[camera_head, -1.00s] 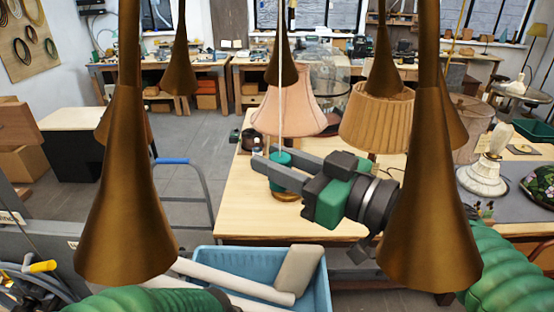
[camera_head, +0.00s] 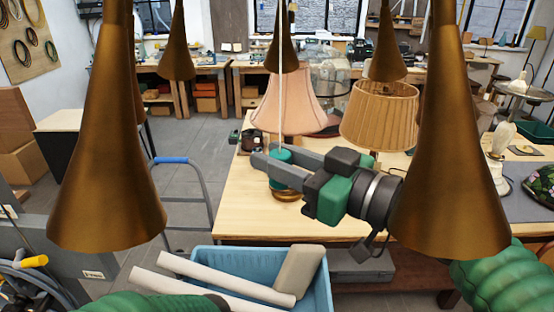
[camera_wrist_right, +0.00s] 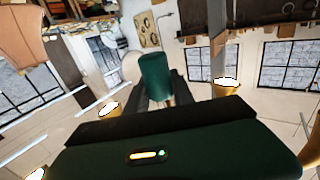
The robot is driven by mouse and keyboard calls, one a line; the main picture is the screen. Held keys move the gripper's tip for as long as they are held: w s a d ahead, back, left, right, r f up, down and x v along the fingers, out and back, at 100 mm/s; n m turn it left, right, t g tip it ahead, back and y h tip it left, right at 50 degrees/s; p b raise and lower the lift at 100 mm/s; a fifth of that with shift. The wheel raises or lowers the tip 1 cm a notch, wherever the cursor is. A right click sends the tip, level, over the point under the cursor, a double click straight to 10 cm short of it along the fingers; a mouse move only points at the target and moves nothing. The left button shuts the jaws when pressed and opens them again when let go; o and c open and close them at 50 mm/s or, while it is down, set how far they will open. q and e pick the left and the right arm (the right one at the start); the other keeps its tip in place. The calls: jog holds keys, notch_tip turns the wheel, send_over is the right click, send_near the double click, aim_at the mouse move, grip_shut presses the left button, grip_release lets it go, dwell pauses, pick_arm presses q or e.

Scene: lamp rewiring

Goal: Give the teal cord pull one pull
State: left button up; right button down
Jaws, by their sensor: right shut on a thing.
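The teal cord pull (camera_head: 279,155) is a small teal cylinder hanging on a pale cord (camera_head: 281,100) over the wooden table. My right gripper (camera_head: 270,165) comes in from the right and is shut on it, with the two grey fingers on either side. In the right wrist view the pull (camera_wrist_right: 154,76) stands dark teal between the fingers (camera_wrist_right: 155,98). My left gripper is out of view; only part of a green arm shows at the lower left.
Large brass cone pendants (camera_head: 108,150) and (camera_head: 450,160) hang close in front on both sides. A pink lamp (camera_head: 289,103) and a pleated tan lamp (camera_head: 380,115) stand on the table (camera_head: 240,205) behind the pull. A blue bin (camera_head: 325,285) holds white tubes below.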

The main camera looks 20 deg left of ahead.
jog(key=shift+f+b, duration=0.35)
jog(key=shift+r+p, duration=0.5)
jog(key=shift+r, duration=0.95)
jog(key=c, duration=1)
grip_release()
jog(key=shift+d, duration=0.1)
